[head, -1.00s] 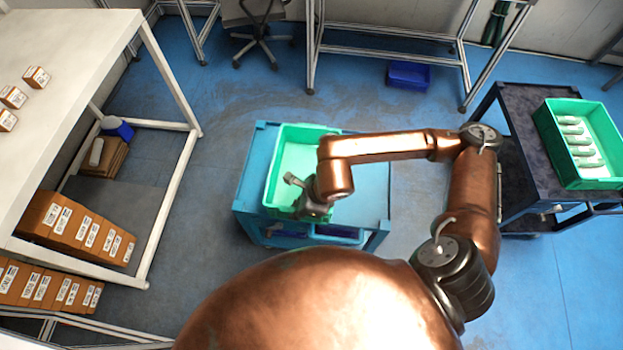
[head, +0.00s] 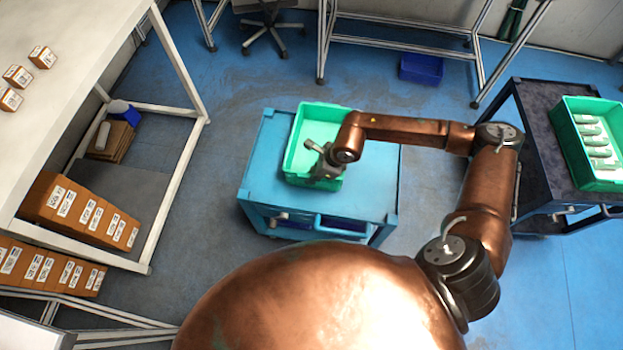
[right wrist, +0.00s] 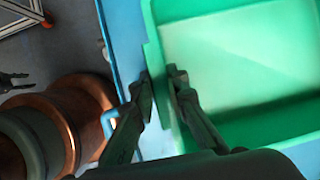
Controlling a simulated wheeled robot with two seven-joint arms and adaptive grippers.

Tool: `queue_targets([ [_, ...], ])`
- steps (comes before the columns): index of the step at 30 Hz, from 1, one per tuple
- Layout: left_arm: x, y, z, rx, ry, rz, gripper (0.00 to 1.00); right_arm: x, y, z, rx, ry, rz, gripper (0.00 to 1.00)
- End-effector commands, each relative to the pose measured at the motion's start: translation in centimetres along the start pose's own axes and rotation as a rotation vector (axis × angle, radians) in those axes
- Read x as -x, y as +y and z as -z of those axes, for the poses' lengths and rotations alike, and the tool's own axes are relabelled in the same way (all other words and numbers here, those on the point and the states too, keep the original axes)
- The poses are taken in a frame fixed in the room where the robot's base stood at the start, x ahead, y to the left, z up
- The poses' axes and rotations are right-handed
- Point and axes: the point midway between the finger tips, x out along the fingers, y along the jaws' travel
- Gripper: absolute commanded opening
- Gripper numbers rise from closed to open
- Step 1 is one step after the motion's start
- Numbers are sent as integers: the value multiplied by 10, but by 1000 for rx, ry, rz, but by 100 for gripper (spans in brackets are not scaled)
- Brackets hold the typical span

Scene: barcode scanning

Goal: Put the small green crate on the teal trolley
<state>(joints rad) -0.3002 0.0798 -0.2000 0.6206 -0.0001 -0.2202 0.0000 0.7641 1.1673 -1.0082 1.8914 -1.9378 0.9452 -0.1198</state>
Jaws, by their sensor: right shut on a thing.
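The small green crate (head: 318,128) is empty and over the middle-left of the teal trolley's top (head: 372,182) in the head view. It looks level, and I cannot tell whether its base touches the top.
A dark trolley (head: 535,110) at the right carries another green crate (head: 570,150) with several pale items. A white table (head: 75,75) with small boxes stands at the left, cartons (head: 85,215) below it. Blue floor lies between. A blue bin (head: 420,68) is at the back.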

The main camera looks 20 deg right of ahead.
Motion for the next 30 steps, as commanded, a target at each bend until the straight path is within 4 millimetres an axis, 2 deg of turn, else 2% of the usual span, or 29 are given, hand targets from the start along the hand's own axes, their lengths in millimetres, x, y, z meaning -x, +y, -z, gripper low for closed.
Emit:
queue_targets([
  [3,-5,0,-2,0,-3,-1,40,-18,3,7,2,0,-3,0],
  [10,-4,0,-1,0,-2,0,40,-21,3,8,2,-2,-2,0],
  [11,-4,0,-1,0,-2,0,40,-21,4,9,0,0,-4,15],
  [18,-4,0,-1,0,-2,0,40,-21,3,9,0,0,-4,31],
  [26,-4,0,-1,0,-2,-1,40,-20,3,9,0,0,-3,31],
  [30,-2,0,0,0,-1,0,40,-10,2,9,1,1,-1,31],
])
